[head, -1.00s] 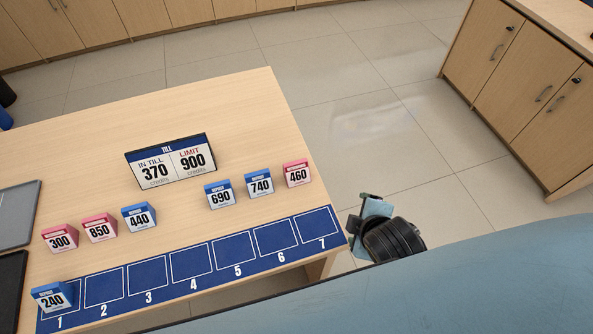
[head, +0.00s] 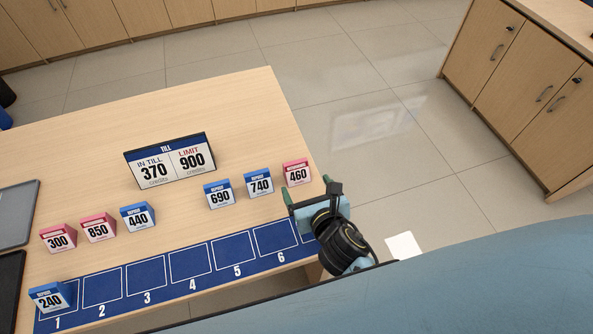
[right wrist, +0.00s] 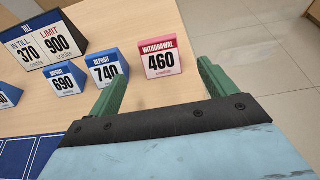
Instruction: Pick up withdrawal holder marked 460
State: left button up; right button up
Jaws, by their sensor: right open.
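The pink and white withdrawal holder marked 460 (head: 297,173) stands upright on the counter near its right edge. It also shows in the right wrist view (right wrist: 160,59), ahead of and between my two green fingers. My right gripper (head: 307,190) is open and empty, just in front of the holder and apart from it. In the right wrist view my right gripper (right wrist: 158,86) has its fingers spread, with bare counter between them. My left gripper is not in view.
Blue deposit holders 740 (head: 259,183) and 690 (head: 219,194) stand left of the 460 holder. The till sign (head: 170,160) stands behind them. A blue numbered strip (head: 190,291) runs along the front, with holder 240 (head: 50,298) on slot 1. Holders 440, 850 and 300 stand further left.

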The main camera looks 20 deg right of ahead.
aim_at(298, 172)
jog(key=b+x, duration=0.1)
jog(key=x, duration=0.4)
jog(key=shift+w+f, duration=0.1)
jog(key=shift+w, duration=0.1)
jog(key=b+x, duration=0.1)
jog(key=x, duration=0.3)
jog(key=shift+w+a+f, duration=0.1)
jog(key=shift+w+f, duration=0.1)
jog(key=shift+f, duration=0.05)
jog(key=shift+w, duration=0.15)
jog(key=c, duration=0.6)
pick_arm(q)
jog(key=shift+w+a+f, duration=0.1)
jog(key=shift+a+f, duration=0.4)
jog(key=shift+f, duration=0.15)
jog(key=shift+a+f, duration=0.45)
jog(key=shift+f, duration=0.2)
pick_arm(e)
jog(key=c, duration=0.5)
